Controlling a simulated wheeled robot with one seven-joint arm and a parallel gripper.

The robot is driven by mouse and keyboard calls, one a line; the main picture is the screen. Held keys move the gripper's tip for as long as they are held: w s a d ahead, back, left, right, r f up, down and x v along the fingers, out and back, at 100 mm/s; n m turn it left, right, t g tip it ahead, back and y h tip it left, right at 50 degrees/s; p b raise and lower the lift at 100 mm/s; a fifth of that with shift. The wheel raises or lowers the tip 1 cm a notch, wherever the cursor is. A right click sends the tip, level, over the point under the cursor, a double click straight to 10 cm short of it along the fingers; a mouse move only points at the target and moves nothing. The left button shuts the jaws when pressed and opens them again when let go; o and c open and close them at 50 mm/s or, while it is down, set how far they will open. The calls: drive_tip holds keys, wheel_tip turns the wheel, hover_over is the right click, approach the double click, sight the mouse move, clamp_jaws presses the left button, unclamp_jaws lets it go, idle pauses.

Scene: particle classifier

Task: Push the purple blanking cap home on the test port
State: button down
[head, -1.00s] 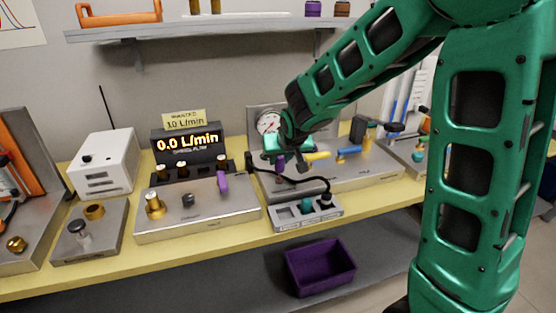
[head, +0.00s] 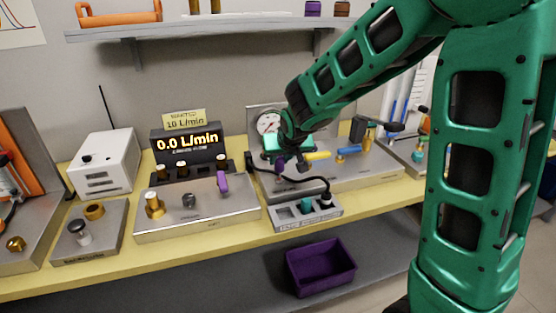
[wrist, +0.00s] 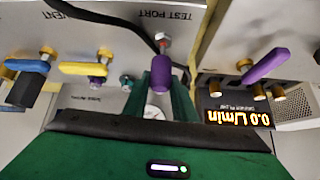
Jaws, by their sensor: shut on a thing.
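My gripper (head: 279,157) is over the right-hand steel panel, below the dial gauge. In the wrist view its two green fingers (wrist: 162,98) are shut on the purple blanking cap (wrist: 161,73), one on each side of it. The cap also shows small and dark in the head view (head: 280,166). The test port (wrist: 162,41) is a silver fitting under the printed TEST PORT label, just beyond the cap's far end and roughly in line with it. I cannot tell whether cap and port touch.
A black cable (wrist: 118,22) runs close beside the port. A yellow handle (wrist: 83,69) and a blue handle (wrist: 27,66) stand to one side, a purple lever (wrist: 265,65) on the neighbouring panel. A grey holder (head: 290,224) with a teal piece sits in front. The flow display reads 0.0 L/min.

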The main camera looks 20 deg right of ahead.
sight(281, 164)
drive_tip(key=shift+f, duration=1.75)
drive_tip(key=c, duration=1.4)
unclamp_jaws()
drive_tip(key=shift+r, duration=0.1)
drive_tip(key=v, duration=1)
drive_tip(key=shift+s+r, duration=0.2)
drive_tip(key=s+d+m+g+h, duration=0.1)
drive_tip(key=s+d+m+g, duration=0.25)
drive_tip(key=s+d, duration=1.2)
drive_tip(key=s+g, duration=0.1)
drive_tip(key=s, duration=0.4)
drive_tip(key=s+d+f+m+g+y, duration=0.1)
drive_tip(key=s+g, duration=0.1)
drive_tip(key=s, duration=0.4)
drive_tip(key=s+g, duration=0.1)
drive_tip(key=s, duration=0.5)
drive_tip(key=shift+s+d+f+m+y, duration=0.15)
drive_tip(key=shift+d+f+m+y, duration=0.1)
drive_tip(key=shift+f+m+y, duration=0.1)
